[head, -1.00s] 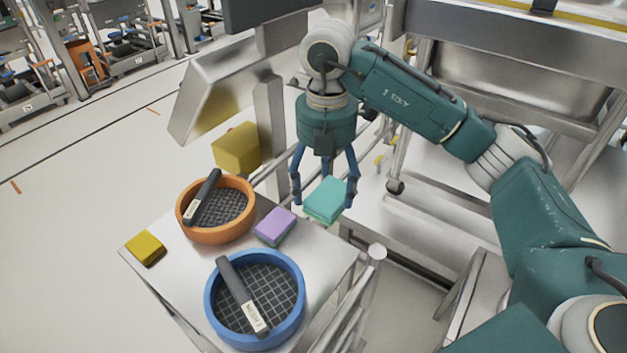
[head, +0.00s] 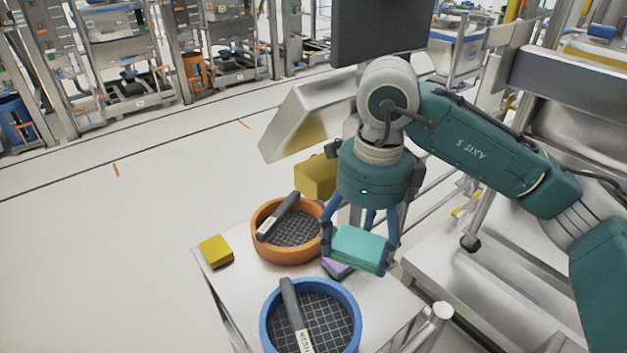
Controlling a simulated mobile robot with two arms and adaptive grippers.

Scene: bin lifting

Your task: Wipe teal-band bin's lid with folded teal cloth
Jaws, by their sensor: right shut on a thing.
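The folded teal cloth (head: 360,249) is a thick block held between the blue fingers of my right gripper (head: 357,247). The gripper is shut on it and points down, with the cloth over the right part of the small metal table (head: 388,308). It seems to be above the tabletop; the exact gap is hard to tell. The cloth partly hides a purple cloth (head: 335,268). No teal-band bin can be made out for certain in this view. My left gripper is not in view.
On the table are an orange-rimmed mesh sieve (head: 262,243), a blue-rimmed mesh sieve (head: 268,322), each with a dark handled tool across it, and a yellow cloth (head: 215,250). A metal stand with a screen (head: 378,30) rises behind. Open floor (head: 90,250) lies to the left.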

